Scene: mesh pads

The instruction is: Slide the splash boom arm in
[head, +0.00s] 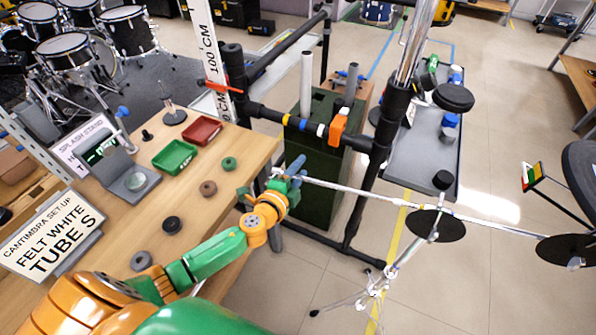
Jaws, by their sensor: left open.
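A thin silver boom arm (375,193) runs from beside my left gripper down to the right, crossing the top of a chrome stand (408,252) with tripod legs. A dark round pad (567,250) is at its right end. My left gripper (291,175) is open at the rod's left end, past the edge of the wooden table. Its blue fingers are close to the rod; I cannot tell whether they touch it. My right gripper is not in view.
A black rack frame (372,190) stands just beyond the rod, with a dark green box (318,150) behind it. The wooden table (205,215) holds red (201,131) and green (174,157) trays, several round pieces and signs. Open floor lies at the lower right.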

